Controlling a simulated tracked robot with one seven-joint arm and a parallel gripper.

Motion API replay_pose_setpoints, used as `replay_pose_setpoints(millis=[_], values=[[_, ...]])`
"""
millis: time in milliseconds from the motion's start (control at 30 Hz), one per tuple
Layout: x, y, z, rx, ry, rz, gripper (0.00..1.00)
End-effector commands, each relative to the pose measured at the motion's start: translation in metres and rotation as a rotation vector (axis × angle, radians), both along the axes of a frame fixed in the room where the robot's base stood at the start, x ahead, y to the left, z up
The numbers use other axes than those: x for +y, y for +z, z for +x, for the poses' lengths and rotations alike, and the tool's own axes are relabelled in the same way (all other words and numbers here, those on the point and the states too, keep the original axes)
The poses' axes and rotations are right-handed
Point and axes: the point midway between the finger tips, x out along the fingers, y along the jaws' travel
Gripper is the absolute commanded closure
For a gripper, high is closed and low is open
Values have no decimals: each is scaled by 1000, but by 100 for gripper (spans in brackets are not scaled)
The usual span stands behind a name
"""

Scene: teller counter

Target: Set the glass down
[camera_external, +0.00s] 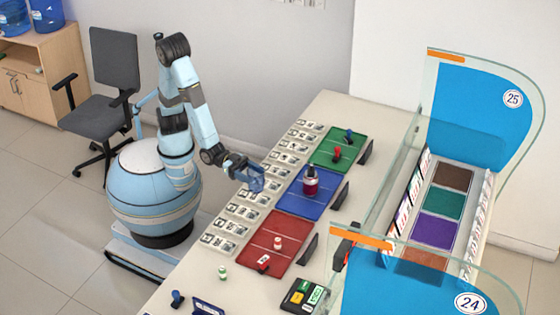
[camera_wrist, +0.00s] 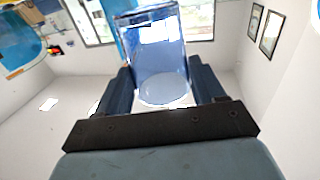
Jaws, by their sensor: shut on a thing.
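The glass (camera_wrist: 160,55) is clear with a bluish tint and stands between the two dark fingers of my gripper (camera_wrist: 162,85) in the wrist view. My gripper is shut on it. In the external view my gripper (camera_external: 243,169) is at the left edge of the counter (camera_external: 327,111), over the row of printed cards, with the bluish glass (camera_external: 257,183) at its tip. The glass looks raised, but I cannot tell exactly how far it is from the counter top.
A blue mat (camera_external: 318,204) with a dark red jar (camera_external: 310,183) lies right of the glass. A green mat (camera_external: 325,156) with two stamps lies behind it. A red mat (camera_external: 257,240) with small items lies in front. Glass partitions (camera_external: 400,190) stand at the right.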

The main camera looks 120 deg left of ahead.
Motion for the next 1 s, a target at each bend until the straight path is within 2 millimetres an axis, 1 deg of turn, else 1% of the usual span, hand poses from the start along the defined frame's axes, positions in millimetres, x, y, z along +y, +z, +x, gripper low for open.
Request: replay_pose_setpoints(millis=[33,200,267,400,500,600,733,833,1000], values=[[-19,-7,-12,2,-22,2,67],[-72,-26,-53,3,-76,2,67],[-88,-32,-68,3,-94,2,67],[-122,-47,-108,2,-134,2,67],[-142,-57,-136,2,-160,2,67],[-157,-64,-160,1,-182,1,67],[-168,-71,-182,1,-200,1,67],[-172,-73,-191,1,-207,0,67],[-174,-74,-194,0,-209,0,67]])
